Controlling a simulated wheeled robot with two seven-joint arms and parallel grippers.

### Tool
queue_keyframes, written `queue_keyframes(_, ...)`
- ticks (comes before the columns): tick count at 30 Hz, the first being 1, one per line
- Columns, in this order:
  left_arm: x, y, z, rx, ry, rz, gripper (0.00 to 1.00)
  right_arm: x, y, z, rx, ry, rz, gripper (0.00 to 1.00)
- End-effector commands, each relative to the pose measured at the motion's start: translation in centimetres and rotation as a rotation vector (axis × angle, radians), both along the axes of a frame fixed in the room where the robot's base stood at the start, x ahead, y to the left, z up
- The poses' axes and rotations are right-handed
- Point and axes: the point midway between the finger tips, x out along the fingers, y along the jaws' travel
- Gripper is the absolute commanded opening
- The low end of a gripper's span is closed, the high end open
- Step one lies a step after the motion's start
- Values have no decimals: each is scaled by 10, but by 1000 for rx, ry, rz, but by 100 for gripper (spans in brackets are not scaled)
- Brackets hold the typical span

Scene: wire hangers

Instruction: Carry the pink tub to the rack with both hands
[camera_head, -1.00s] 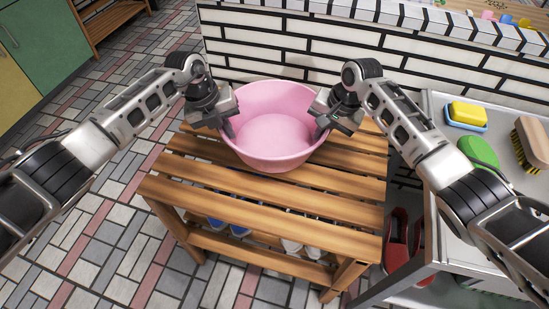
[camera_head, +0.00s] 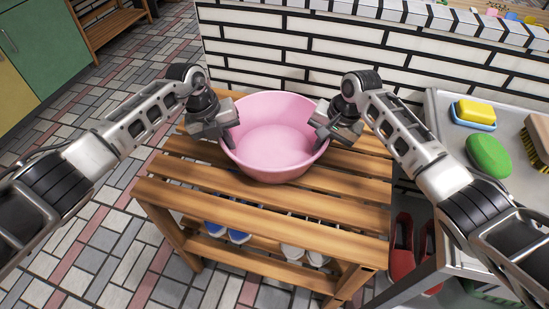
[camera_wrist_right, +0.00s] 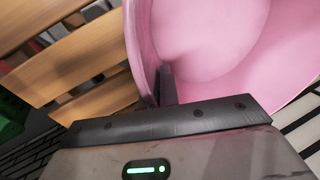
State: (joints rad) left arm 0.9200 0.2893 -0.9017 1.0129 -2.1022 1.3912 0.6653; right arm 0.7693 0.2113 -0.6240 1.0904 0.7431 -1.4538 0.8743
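The pink tub (camera_head: 274,165) is upright over the slatted wooden rack (camera_head: 255,214), towards its back. It appears to rest on the slats, though its underside is hidden. My left gripper (camera_head: 231,134) is at the tub's left rim and my right gripper (camera_head: 323,138) at its right rim. Both look closed on the rim. In the right wrist view, a dark finger (camera_wrist_right: 167,86) lies against the inside of the tub wall (camera_wrist_right: 142,55); the other finger is hidden.
A white brick wall (camera_head: 290,50) stands close behind the rack. At right, a counter (camera_head: 446,130) holds a yellow sponge (camera_head: 475,111), a green oval item (camera_head: 488,155) and a brush. Shoes sit on lower shelves, with red ones (camera_head: 402,248) under the counter. Tiled floor is clear at left.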

Motion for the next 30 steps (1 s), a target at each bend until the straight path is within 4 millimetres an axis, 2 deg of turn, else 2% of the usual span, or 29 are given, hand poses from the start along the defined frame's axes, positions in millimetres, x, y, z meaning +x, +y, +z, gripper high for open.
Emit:
queue_keyframes(1,1,5,-9,9,0,7,0,0,-7,-11,-15,4,-10,0)
queue_keyframes(2,1,5,-11,9,0,7,0,0,-7,-13,-15,4,-10,0)
queue_keyframes(4,1,5,-6,8,0,7,19,0,-7,-8,-14,3,-10,20)
queue_keyframes(5,1,5,-6,8,1,5,24,0,-7,-8,-14,3,-9,25)
queue_keyframes(16,0,3,0,2,-1,2,24,0,-2,-6,-6,0,-3,25)
queue_keyframes(20,0,9,19,3,-4,1,24,0,-2,-6,-5,-1,-2,25)
queue_keyframes(30,-4,28,86,5,-3,3,24,0,-1,-6,-4,-1,-2,25)
